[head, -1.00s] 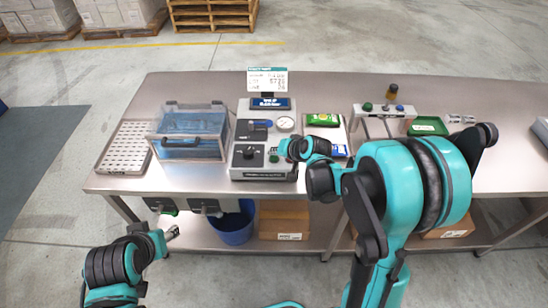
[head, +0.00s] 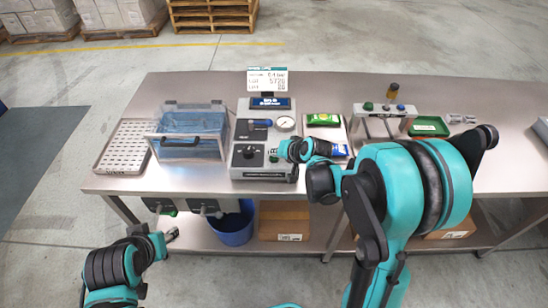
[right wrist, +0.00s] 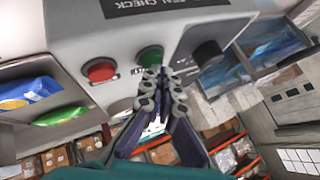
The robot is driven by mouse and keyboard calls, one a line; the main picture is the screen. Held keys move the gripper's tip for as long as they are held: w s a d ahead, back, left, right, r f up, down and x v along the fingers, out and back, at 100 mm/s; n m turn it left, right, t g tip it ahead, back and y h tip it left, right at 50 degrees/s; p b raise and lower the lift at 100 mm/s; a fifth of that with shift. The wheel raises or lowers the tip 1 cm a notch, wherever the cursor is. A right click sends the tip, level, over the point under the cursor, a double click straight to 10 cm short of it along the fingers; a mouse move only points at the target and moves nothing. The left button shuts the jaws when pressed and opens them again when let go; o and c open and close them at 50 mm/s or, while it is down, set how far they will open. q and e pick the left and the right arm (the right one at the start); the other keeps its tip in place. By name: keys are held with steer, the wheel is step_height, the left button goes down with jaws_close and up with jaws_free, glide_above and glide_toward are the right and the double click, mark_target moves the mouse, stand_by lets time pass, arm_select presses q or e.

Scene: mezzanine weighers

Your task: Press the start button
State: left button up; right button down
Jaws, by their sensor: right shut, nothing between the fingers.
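The grey machine (head: 245,160) stands on the steel table, with a black knob (head: 248,153) on its panel. In the right wrist view a green button (right wrist: 150,56) sits between a red button (right wrist: 101,71) and the black knob (right wrist: 207,55). I cannot read which one is labelled start. My right gripper (right wrist: 153,77) is shut and empty, its tips right at the lower edge of the green button; I cannot tell if they touch it. In the head view the right gripper (head: 283,149) covers part of the panel. My left gripper (head: 172,235) is low in front of the table.
A clear lidded box (head: 190,149) and a perforated tray (head: 124,147) stand left of the machine. A gauge (head: 285,124) and a display (head: 270,103) are on its back part. A green packet (head: 323,120) lies to the right. A blue bucket (head: 233,228) is below.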

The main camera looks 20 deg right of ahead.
mark_target(276, 159)
steer(key=shift+f+b, duration=0.3)
steer(key=shift+f, duration=0.05)
steer(key=shift+r, duration=0.15)
stand_by(0.4)
steer(key=shift+r+p, duration=0.65)
steer(key=shift+r, duration=0.05)
steer(key=shift+r, duration=0.1)
step_height(276, 159, up, 5)
steer(key=p, duration=0.4)
steer(key=shift+s, duration=0.1)
stand_by(0.5)
